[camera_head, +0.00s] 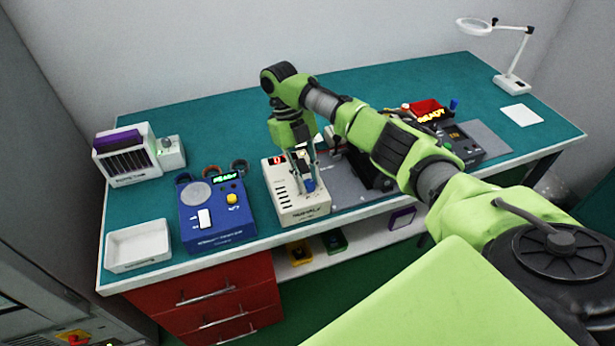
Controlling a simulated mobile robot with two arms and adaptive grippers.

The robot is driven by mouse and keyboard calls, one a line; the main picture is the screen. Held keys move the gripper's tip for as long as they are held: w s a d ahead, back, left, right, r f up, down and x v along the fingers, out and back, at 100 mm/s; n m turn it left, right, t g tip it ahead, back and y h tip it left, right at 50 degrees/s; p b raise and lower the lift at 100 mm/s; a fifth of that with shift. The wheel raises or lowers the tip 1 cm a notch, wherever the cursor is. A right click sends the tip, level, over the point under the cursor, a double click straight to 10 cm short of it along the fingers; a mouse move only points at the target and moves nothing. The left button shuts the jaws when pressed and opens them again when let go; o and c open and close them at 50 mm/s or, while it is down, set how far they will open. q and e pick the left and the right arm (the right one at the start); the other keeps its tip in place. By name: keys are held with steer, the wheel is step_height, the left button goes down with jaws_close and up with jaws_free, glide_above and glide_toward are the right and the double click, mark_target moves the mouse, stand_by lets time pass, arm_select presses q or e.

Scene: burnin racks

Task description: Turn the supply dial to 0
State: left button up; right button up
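A cream box (283,207) with a red lit display (277,161) and a column of dark slots stands at the front middle of the bench. The display seems to read 0, but it is small. My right gripper (304,184) points down over the right part of this box. A small blue part (309,185) shows between or just behind its fingers. The fingers hide most of the box's right side, so I cannot tell whether they touch a dial or how far they are closed. My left gripper is not in view.
Left of it stands a blue box (221,230) with a green display and yellow knob. Further left are a white tray (111,258) and a slotted rack (128,176) beside a small knobbed box (172,155). A magnifier lamp (512,83) stands back right. The back middle bench is clear.

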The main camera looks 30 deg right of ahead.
steer(key=o, duration=0.4)
steer(key=shift+c, duration=0.2)
steer(key=v, duration=1.2)
